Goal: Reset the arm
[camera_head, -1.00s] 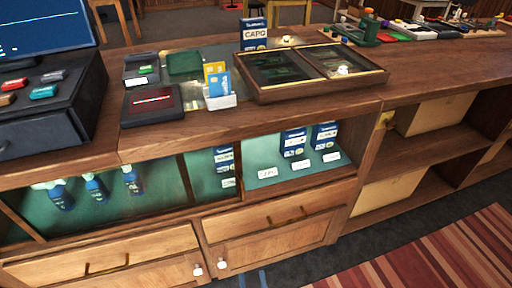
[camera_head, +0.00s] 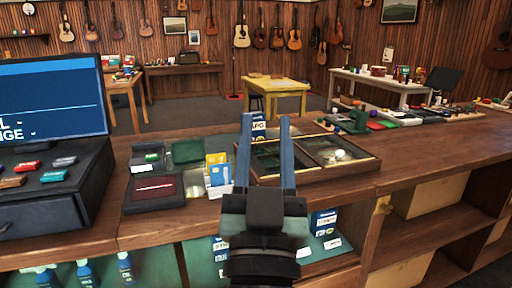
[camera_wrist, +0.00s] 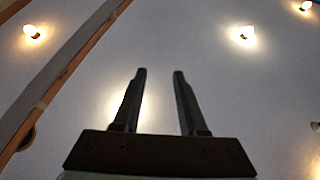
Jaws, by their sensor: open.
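My gripper (camera_head: 265,122) stands upright in the middle of the head view, in front of the wooden counter (camera_head: 420,165). Its two blue-grey fingers are apart with nothing held between them. In the picture they overlap the display tray (camera_head: 350,142) and partly cover the blue and white capo box (camera_head: 258,128). In the wrist view my gripper (camera_wrist: 158,75) points up at the pale ceiling (camera_wrist: 200,40), its dark fingers spread and empty.
A monitor (camera_head: 50,100) and a black cash drawer (camera_head: 40,215) stand at the left. A card holder (camera_head: 220,180), a dark pad (camera_head: 155,190) and a card terminal (camera_head: 148,158) lie on the counter. A yellow table (camera_head: 275,85) and wall guitars (camera_head: 242,32) are farther back. Ceiling lamps (camera_wrist: 242,33) show overhead.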

